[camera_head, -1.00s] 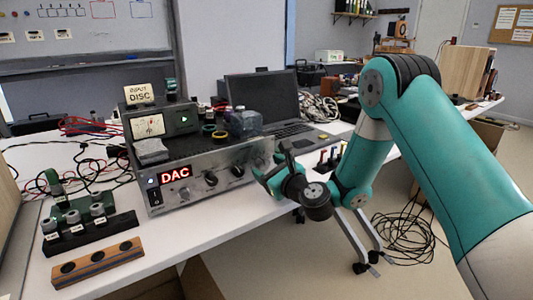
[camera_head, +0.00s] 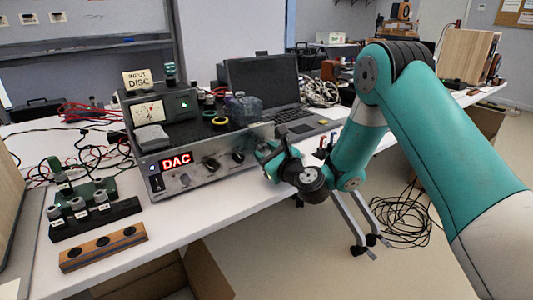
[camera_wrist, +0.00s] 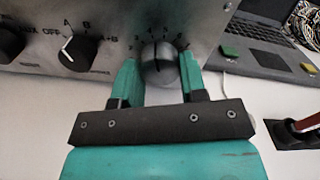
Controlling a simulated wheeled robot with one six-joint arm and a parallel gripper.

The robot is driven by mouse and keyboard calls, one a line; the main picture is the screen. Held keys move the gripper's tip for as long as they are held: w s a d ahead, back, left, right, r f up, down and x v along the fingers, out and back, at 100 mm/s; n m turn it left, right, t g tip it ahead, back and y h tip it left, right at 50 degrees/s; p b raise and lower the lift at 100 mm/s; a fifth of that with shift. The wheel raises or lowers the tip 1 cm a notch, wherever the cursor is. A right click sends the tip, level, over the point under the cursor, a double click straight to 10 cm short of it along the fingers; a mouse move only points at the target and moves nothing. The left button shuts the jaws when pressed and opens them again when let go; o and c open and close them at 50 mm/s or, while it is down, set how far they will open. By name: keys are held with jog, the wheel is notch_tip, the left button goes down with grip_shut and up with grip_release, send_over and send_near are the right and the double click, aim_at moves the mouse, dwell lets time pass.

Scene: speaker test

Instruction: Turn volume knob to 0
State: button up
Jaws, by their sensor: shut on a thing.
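The volume knob (camera_wrist: 160,62) is a round grey knob on the silver amplifier's front panel, with a number scale above it. A dark line on its face looks roughly vertical; which number it marks is not clear. My gripper (camera_wrist: 159,72) has one teal finger on each side of the knob and is shut on it. In the head view my gripper (camera_head: 268,154) is at the right end of the amplifier (camera_head: 193,150), and hides the knob there. The amplifier's red display reads DAC.
A selector knob (camera_wrist: 74,52) marked OFF, A, B, A+B is left of my gripper. A laptop (camera_head: 265,87) stands behind. A black block with grey knobs (camera_head: 95,220) and a wooden block with holes (camera_head: 103,247) lie at the left. Cables (camera_head: 402,221) lie on the floor.

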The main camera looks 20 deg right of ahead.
jog(key=n+b, duration=0.2)
jog(key=n, duration=0.3)
jog(key=n+b, duration=0.2)
jog(key=n, duration=0.4)
jog(key=shift+f, duration=0.1)
jog(key=n+b, duration=0.3)
jog(key=n, duration=0.2)
jog(key=shift+b, duration=0.4)
jog(key=n+b, duration=0.3)
jog(key=n, duration=0.2)
dwell(0.3)
jog(key=o, duration=0.9)
